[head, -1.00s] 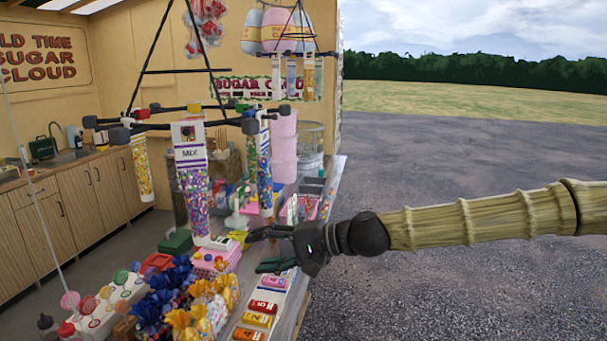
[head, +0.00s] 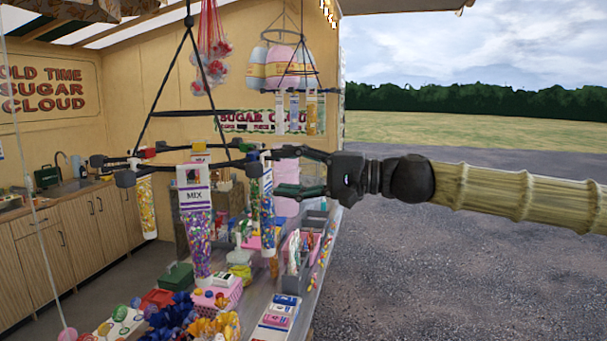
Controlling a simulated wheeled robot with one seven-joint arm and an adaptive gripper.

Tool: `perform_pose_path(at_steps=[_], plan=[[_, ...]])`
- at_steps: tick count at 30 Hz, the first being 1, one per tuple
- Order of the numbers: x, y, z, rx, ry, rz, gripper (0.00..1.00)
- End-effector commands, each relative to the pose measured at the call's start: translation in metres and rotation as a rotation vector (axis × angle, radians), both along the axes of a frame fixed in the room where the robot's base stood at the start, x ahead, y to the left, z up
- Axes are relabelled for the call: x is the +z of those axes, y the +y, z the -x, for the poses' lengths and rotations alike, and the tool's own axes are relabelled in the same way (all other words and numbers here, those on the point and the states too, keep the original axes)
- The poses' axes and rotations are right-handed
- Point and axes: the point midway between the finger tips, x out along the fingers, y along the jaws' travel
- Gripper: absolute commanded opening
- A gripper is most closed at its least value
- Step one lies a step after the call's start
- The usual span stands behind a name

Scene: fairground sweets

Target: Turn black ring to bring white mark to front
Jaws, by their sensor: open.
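The black ring (head: 176,155) hangs level from dark rods or cords over the counter. Black knobs stick out around it, and small red, green, blue and yellow patches show on it. I cannot make out a white mark on it for certain. Sweet-filled tubes hang from the ring; the one labelled MIX (head: 197,212) is nearest. My gripper (head: 277,173) is at the ring's right side, fingers pointing left, open with nothing between them that I can make out. Its upper finger is close to the ring's right end; contact cannot be told.
The counter (head: 262,297) below holds sweets, a pink basket (head: 219,293) and a grey tray (head: 290,275). A smaller hanging rack of tubes (head: 296,110) is behind. A thin pale pole (head: 37,220) stands at the left. Open gravel (head: 440,270) is to the right.

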Motion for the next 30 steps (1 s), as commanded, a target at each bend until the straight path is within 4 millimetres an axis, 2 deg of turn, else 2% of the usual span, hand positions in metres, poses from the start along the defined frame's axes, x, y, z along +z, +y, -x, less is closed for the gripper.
perform_pose_path(at_steps=[9,15,21,30], plan=[[-0.004,0.038,-0.012,0.002,-0.001,0.001,0.52],[-0.002,0.055,-0.018,0.001,-0.002,0.002,0.52],[-0.001,0.063,-0.021,0.0,-0.001,0.0,0.52],[0.0,0.064,-0.021,0.0,0.0,0.0,0.52]])
